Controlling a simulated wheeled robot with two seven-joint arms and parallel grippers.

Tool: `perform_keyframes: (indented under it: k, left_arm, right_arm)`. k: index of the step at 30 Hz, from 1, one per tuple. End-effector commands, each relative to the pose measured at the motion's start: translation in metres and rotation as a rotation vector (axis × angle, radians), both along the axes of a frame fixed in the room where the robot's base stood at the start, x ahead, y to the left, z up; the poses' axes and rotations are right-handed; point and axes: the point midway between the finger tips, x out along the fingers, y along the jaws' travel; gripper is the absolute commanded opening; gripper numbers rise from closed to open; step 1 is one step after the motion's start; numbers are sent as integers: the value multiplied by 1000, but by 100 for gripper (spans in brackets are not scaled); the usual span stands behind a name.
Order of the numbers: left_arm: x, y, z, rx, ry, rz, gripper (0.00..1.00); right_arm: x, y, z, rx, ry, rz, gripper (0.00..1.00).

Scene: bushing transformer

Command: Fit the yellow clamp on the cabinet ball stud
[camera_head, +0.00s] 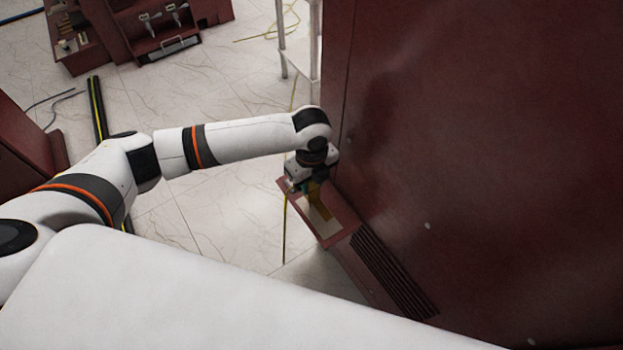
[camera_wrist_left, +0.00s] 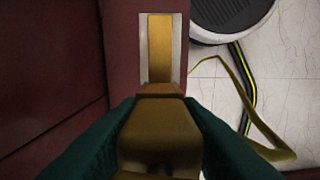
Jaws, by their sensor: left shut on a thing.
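My left gripper (camera_head: 308,187) points down beside the large dark red cabinet (camera_head: 480,150), over a small red ledge at its foot. In the left wrist view its teal fingers (camera_wrist_left: 158,132) are shut on the yellow clamp (camera_wrist_left: 160,137). The clamp's broad block is near the camera and a narrower end points up the picture. In the head view the clamp (camera_head: 316,197) is partly hidden by the gripper. Beyond its end lies a yellow strip (camera_wrist_left: 160,50) in a pale plate; I cannot tell whether it belongs to the clamp. I cannot make out the ball stud. My right gripper is out of view.
The red ledge (camera_head: 341,236) carries a pale plate, with a ribbed red section (camera_head: 395,275) nearer me. A yellow cable (camera_wrist_left: 240,95) runs on the tiled floor beside it. A white metal frame (camera_head: 300,40) stands behind. A red tool rack (camera_head: 160,30) is at the back left.

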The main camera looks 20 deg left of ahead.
Motion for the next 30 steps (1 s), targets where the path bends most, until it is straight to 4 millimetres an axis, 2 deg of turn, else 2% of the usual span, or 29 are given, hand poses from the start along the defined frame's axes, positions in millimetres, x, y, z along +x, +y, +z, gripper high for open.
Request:
perform_keyframes:
  k: [21, 30]
  left_arm:
    - [0, 0, -23, 0, 0, 0, 10]
    - [0, 0, -27, -1, -2, -1, 10]
  right_arm:
    - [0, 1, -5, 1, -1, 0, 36]
    - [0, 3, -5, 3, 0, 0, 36]
